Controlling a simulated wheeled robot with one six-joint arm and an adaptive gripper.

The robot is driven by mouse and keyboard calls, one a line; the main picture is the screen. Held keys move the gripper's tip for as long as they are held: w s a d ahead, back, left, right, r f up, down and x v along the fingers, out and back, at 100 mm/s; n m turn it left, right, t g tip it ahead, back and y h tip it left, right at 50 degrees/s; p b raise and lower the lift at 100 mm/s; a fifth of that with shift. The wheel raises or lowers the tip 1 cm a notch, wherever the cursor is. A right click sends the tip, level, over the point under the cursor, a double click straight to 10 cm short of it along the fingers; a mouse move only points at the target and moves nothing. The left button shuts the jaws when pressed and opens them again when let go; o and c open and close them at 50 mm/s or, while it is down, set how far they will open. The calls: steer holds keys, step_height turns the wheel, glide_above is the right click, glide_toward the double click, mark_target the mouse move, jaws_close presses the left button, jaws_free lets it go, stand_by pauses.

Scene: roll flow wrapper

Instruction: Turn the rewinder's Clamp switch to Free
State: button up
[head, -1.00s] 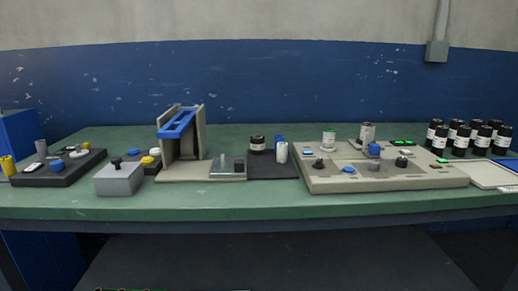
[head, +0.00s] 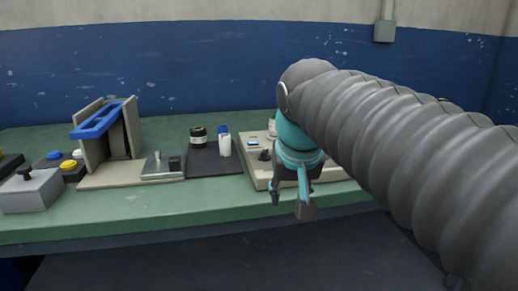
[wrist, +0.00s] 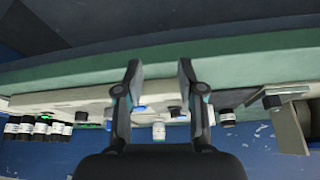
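A beige console (head: 256,178) with knobs stands on the bench, mostly hidden behind my arm in the head view. One dark knob (head: 265,155) shows at its left end. No switch label is readable, so I cannot tell which control is the Clamp switch or how it is set. My gripper (head: 290,203) hangs in front of the console's front edge, fingers downward. In the wrist view, where the bench appears upside down, my gripper (wrist: 160,67) has its fingers apart with nothing between them. The console (wrist: 75,98) lies beyond the fingers there.
A beige stand with a blue bar (head: 103,119) stands left of the console. Between them lie a dark mat (head: 214,165) with a black jar (head: 198,136) and a white bottle (head: 225,146). A grey box (head: 31,191) is far left. The bench front strip (head: 150,215) is clear.

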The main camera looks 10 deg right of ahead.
mark_target(265, 150)
steer(key=w+a+r+m+g+h+b, duration=0.1)
steer(key=w+a+r+m+h+b, duration=0.2)
steer(key=w+r, duration=1.1)
steer(key=shift+m+y, duration=0.7)
steer(key=b+x, duration=0.1)
steer(key=x, duration=0.8)
steer(key=b+x, duration=0.1)
steer(key=x, duration=0.4)
steer(key=shift+w+d+f+b, duration=0.15)
steer(key=shift+w+b, duration=0.2)
steer(key=shift+w, duration=0.05)
jaws_close()
